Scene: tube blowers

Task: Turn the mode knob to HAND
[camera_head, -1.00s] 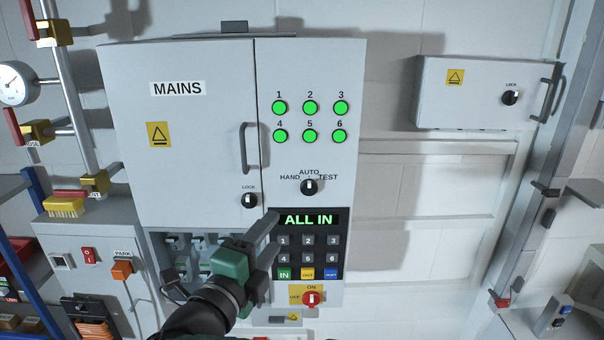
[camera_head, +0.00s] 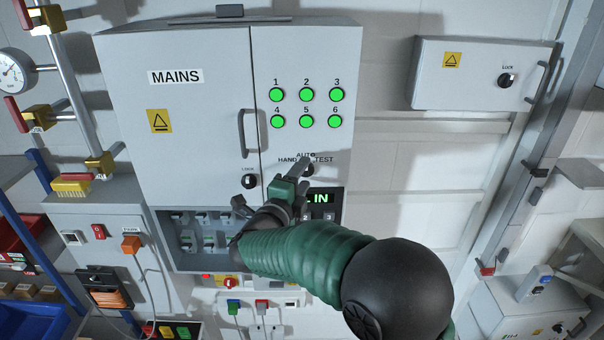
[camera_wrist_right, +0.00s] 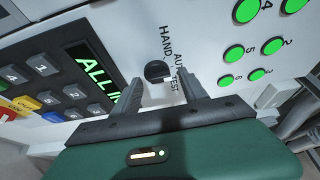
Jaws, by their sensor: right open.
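The mode knob (camera_wrist_right: 156,71) is a small black dial on the grey panel, with HAND, AUTO and TEST printed around it. In the wrist view it lies just beyond and between the two fingertips of my right gripper (camera_wrist_right: 160,86). The fingers are apart and nothing is held; I cannot tell whether they touch the knob. In the head view the right gripper (camera_head: 300,180) is in front of the panel and hides most of the knob. The knob's pointer direction is not clear. My left gripper is out of view.
Several green lamps (camera_head: 306,108) sit above the knob. The ALL IN display (camera_wrist_right: 92,70) and keypad (camera_wrist_right: 50,85) lie below it, partly hidden by my arm in the head view. A cabinet handle (camera_head: 247,133) and LOCK knob (camera_head: 249,181) are to the left.

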